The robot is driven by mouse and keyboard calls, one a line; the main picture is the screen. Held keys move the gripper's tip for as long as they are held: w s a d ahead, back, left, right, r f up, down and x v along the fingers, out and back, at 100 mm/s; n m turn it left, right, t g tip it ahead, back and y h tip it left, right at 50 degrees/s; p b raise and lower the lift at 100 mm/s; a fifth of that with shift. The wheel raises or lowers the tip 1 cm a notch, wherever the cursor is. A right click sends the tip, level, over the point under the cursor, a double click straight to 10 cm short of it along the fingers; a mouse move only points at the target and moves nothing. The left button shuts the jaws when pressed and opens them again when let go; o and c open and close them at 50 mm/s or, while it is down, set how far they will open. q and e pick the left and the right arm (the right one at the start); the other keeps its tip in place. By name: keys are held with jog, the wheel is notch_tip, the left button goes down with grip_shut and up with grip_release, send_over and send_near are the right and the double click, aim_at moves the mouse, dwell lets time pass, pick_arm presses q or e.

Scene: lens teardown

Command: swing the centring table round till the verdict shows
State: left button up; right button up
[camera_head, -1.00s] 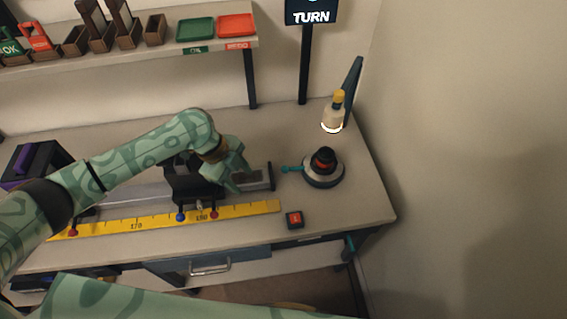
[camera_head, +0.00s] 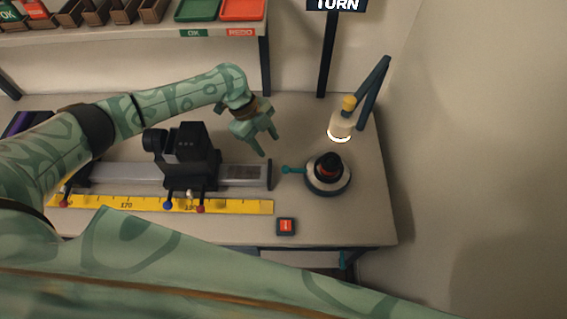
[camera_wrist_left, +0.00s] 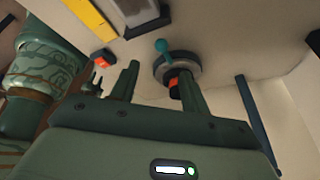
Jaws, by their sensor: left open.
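The centring table (camera_head: 327,174) is a round dark base with a pale ring. A black piece with a red-orange band sits on its middle, and a teal handle (camera_head: 289,170) sticks out to the left. My left gripper (camera_head: 267,145) is open and empty, above and left of the handle, apart from it. In the left wrist view the centring table (camera_wrist_left: 182,68) and its teal-knobbed handle (camera_wrist_left: 162,47) lie beyond my open fingers, partly hidden by one finger. The sign (camera_head: 337,4) reads TURN and is cut by the top edge. My right gripper is not seen.
A lamp (camera_head: 341,121) with a glowing ring stands behind the centring table. A rail with a black carriage (camera_head: 190,150) and a yellow ruler (camera_head: 120,203) lie to the left. A red-topped button box (camera_head: 286,226) sits near the front edge. The wall is close on the right.

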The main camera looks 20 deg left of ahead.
pick_arm(q)
jog(key=b, duration=0.1)
send_near(283, 167)
jog(key=x, duration=0.3)
jog(key=b+x, duration=0.1)
jog(key=x, duration=0.4)
jog(key=shift+d+f, duration=0.1)
jog(key=shift+f, duration=0.15)
jog(key=shift+w+d+f, duration=0.1)
jog(key=shift+d+f, duration=0.05)
jog(key=shift+f, duration=0.15)
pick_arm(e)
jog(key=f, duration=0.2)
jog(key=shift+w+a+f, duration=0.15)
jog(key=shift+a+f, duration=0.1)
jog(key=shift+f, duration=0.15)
pick_arm(q)
grip_shut()
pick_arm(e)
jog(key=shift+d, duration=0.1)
